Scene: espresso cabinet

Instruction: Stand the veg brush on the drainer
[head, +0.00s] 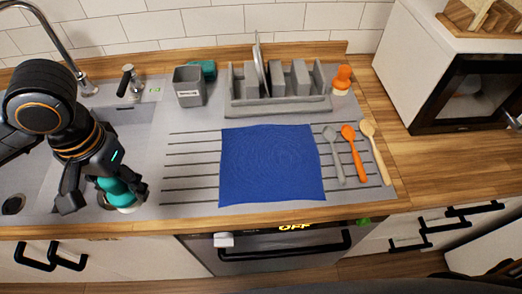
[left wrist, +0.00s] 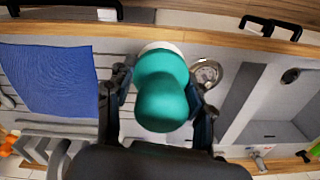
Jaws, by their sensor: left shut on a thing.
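The veg brush is teal with a rounded knob and a pale bristle end; it shows in the head view (head: 117,190) at the left, and large in the left wrist view (left wrist: 162,95). My left gripper (head: 108,198) is shut around it, with a finger on each side. The brush is roughly upright with the pale end down, near the front edge between sink and drainer. I cannot tell whether it touches the surface. The grooved grey drainer (head: 190,165) lies to its right. My right gripper is not in view.
A blue cloth (head: 270,163) covers the drainer's middle. Three spoons (head: 353,150) lie right of it. A dish rack (head: 278,103), grey caddy (head: 189,88) and orange brush-like item (head: 342,78) stand behind. The sink (head: 40,175) is left. Grooves left of the cloth are bare.

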